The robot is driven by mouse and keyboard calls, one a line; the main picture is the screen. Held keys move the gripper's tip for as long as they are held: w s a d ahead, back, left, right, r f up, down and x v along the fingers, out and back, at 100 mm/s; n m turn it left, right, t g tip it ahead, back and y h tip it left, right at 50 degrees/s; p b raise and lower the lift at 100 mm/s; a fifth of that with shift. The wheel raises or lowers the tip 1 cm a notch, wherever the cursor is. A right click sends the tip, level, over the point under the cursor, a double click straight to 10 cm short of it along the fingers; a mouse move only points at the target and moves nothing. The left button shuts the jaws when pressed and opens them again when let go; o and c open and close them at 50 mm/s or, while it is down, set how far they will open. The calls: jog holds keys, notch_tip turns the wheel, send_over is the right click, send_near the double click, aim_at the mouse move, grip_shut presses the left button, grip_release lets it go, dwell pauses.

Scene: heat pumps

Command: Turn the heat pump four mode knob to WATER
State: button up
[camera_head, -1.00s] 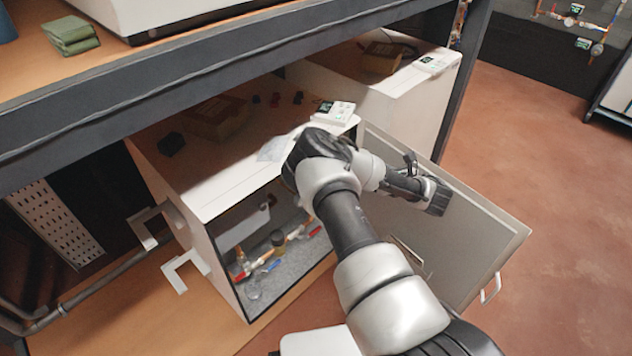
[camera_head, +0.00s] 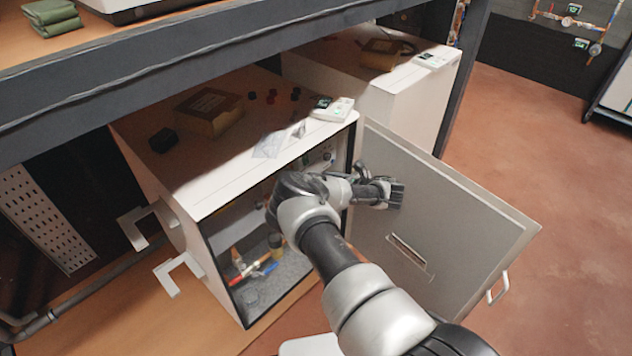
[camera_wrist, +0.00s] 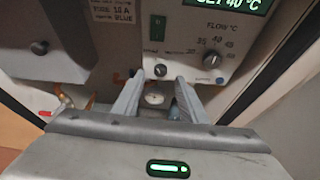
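The heat pump cabinet (camera_head: 190,205) stands under a shelf with its door (camera_head: 440,225) swung open to the right. In the wrist view its control panel (camera_wrist: 185,50) shows a green display (camera_wrist: 232,4), partly cut off, reading about "SET 40 °C". A flow knob (camera_wrist: 213,58) has temperature numbers around it. A smaller dark knob (camera_wrist: 160,70) sits left of it, between my fingertips in the picture; contact cannot be told. No mode or WATER label is readable. My gripper (camera_wrist: 159,79) is open, its two fingers apart and pointing at the lower panel. In the head view my arm reaches between cabinet and door.
A grey box with a knob (camera_wrist: 40,47) is left of the panel. Pipes and valves with coloured handles (camera_head: 262,268) lie inside the cabinet. A white controller (camera_head: 333,108) and a cardboard box (camera_head: 208,110) sit on top. Another unit (camera_head: 400,105) stands behind.

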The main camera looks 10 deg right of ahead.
jog(key=shift+b+x, duration=0.35)
jog(key=shift+x, duration=1.5)
grip_shut()
jog(key=shift+w+d+f+m+g+y+b, duration=0.2)
jog(key=shift+m+y+b, duration=0.55)
jog(key=shift+m, duration=0.7)
jog(key=shift+s+d+m+g+y+b, duration=0.1)
jog(key=shift+m+g+y+b, duration=0.35)
jog(key=shift+m+y, duration=0.7)
jog(key=shift+w+d+f+m+g+y+b, duration=0.15)
jog(key=shift+m+y+b, duration=0.5)
jog(key=shift+m, duration=1.05)
